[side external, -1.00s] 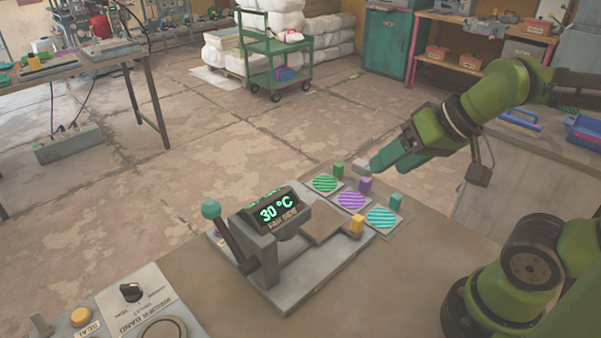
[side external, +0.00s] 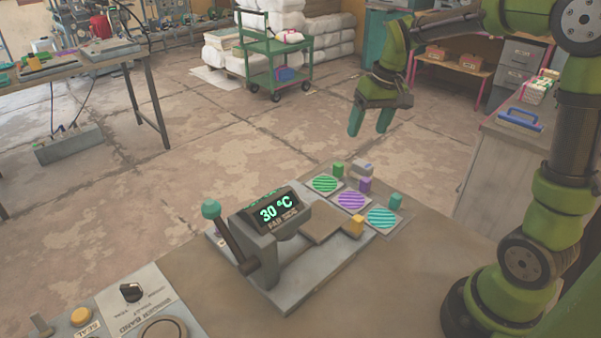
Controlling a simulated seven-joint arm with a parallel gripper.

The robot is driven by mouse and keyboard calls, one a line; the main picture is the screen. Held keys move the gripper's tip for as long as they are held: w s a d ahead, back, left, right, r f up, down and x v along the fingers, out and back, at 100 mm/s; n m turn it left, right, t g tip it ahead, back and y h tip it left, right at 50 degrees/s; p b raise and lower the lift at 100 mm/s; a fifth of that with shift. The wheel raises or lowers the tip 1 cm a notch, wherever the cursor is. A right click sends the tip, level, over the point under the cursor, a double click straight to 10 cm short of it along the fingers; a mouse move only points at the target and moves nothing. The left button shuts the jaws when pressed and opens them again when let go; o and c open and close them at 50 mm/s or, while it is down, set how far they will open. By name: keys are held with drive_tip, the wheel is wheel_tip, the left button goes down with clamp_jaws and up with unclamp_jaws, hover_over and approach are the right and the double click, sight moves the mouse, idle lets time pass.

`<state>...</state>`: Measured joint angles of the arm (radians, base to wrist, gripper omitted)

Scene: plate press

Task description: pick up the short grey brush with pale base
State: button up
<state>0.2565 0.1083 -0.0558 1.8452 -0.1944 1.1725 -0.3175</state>
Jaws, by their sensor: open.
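A small grey block-like thing with a paler part (side external: 362,168), which looks like the short grey brush, sits at the back of the work surface, just behind the purple block. It is small in this view, so its bristles and base are hard to make out. My gripper (side external: 369,128) hangs above and behind it in the picture, fingers pointing down. Its two green fingers are apart with nothing between them.
Green (side external: 338,170), purple (side external: 365,186) and teal (side external: 395,202) blocks stand by matching striped plates. The press with its "30 °C" display (side external: 278,213), yellow-handled plate (side external: 325,222) and teal-knobbed lever (side external: 211,210) stands left of them. A control panel (side external: 150,285) is at front left.

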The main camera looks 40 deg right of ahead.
drive_tip(key=w+d+f+n+g, duration=0.2)
drive_tip(key=w+d+f, duration=0.3)
drive_tip(key=d, duration=0.4)
drive_tip(key=n, duration=0.2)
hover_over(363, 163)
wheel_tip(363, 163, down, 9)
drive_tip(key=shift+w+r, duration=0.1)
drive_tip(key=shift+r, duration=0.1)
drive_tip(key=f, duration=0.5)
drive_tip(key=shift+s+f, duration=0.2)
drive_tip(key=shift+f, duration=0.1)
drive_tip(key=c, duration=1.1)
wheel_tip(363, 163, up, 10)
drive_tip(key=shift+r, duration=0.1)
drive_tip(key=shift+c, duration=0.2)
